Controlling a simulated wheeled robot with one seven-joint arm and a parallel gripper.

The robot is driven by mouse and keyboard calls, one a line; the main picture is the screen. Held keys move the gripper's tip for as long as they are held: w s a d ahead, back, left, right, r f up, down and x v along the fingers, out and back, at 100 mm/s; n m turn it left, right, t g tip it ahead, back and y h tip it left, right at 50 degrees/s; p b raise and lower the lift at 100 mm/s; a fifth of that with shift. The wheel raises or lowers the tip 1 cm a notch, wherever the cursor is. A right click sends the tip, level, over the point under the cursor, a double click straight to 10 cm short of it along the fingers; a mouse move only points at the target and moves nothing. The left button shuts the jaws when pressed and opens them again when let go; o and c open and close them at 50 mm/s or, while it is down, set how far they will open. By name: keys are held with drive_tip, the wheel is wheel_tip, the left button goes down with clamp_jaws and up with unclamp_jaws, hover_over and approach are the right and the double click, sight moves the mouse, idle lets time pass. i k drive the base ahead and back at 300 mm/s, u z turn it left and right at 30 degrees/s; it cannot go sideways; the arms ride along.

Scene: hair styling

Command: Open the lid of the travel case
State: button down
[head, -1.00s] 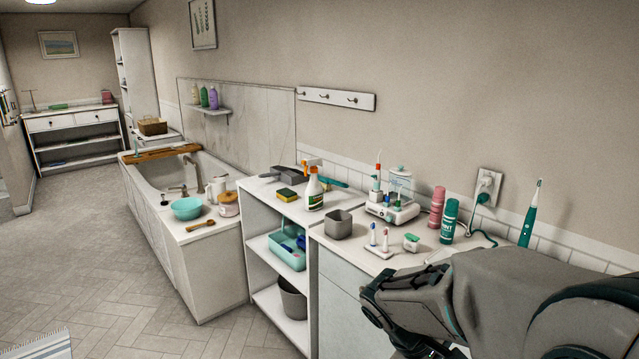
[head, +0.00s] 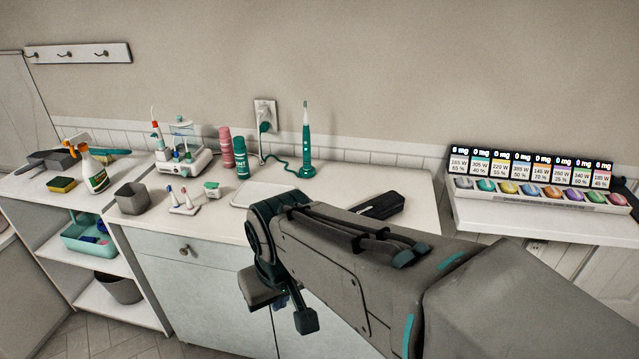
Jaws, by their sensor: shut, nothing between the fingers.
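A long dark case (head: 381,205), which looks like the travel case, lies on the right part of the white counter. Its near side is partly hidden behind my arm, and its lid looks closed. My gripper (head: 283,302) hangs at the end of my arm in front of the counter's drawer fronts, below the counter top. It is shut and empty, apart from the case and to the left of it. An electric toothbrush (head: 306,140) stands upright on the counter behind the case.
A white tray (head: 240,196) lies left of the case. Pink (head: 227,147) and teal (head: 241,158) bottles, a white appliance (head: 184,160), a small brush stand (head: 184,208) and a grey cup (head: 132,198) stand further left. A shelf with a coloured organiser (head: 545,195) is at the right.

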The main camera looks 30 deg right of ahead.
sight(378, 206)
drive_tip(key=z, duration=2.35)
drive_tip(key=k, duration=0.55)
drive_tip(key=u, duration=0.4)
drive_tip(key=i, duration=0.5)
